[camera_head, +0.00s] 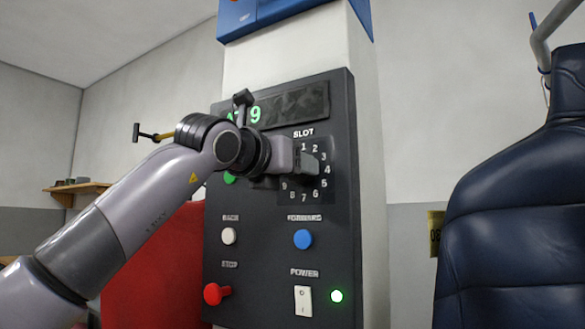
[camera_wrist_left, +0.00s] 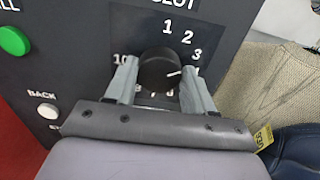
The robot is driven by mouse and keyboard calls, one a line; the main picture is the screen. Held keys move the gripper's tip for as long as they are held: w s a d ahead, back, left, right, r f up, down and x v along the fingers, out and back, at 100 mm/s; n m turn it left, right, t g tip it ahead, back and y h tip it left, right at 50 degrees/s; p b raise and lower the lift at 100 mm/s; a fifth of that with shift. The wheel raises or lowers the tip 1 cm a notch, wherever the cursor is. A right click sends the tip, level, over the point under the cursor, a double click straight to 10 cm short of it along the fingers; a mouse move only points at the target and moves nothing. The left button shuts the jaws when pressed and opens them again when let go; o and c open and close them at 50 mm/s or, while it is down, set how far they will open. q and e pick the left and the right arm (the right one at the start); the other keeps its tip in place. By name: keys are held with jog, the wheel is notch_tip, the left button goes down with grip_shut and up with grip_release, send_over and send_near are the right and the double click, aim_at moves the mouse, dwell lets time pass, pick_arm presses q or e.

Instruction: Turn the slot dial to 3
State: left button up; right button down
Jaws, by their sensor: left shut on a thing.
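The slot dial (camera_wrist_left: 157,68) is a round black knob on the dark control panel (camera_head: 338,235), ringed by white numbers. In the left wrist view its white pointer mark points right, just below the 3, about where the 4 is hidden behind a finger. My left gripper (camera_wrist_left: 160,78) is shut on the dial, one finger on each side. In the head view my left gripper (camera_head: 308,162) reaches the number ring from the left and hides the dial. My right gripper is not in view.
The panel has a display (camera_head: 290,103) with green characters, partly hidden. It also has a white button (camera_head: 229,236), blue button (camera_head: 302,239), red knob (camera_head: 213,294), power switch (camera_head: 303,301) and lit green lamp (camera_head: 337,296). A dark blue padded garment (camera_head: 520,210) hangs at the right.

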pick_arm(q)
jog(key=shift+f, duration=0.1)
jog(key=o, duration=1)
jog(key=shift+s, duration=0.15)
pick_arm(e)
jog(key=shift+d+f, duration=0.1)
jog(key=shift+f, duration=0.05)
pick_arm(q)
jog(key=shift+b+v, duration=1.15)
jog(key=shift+v, duration=2.3)
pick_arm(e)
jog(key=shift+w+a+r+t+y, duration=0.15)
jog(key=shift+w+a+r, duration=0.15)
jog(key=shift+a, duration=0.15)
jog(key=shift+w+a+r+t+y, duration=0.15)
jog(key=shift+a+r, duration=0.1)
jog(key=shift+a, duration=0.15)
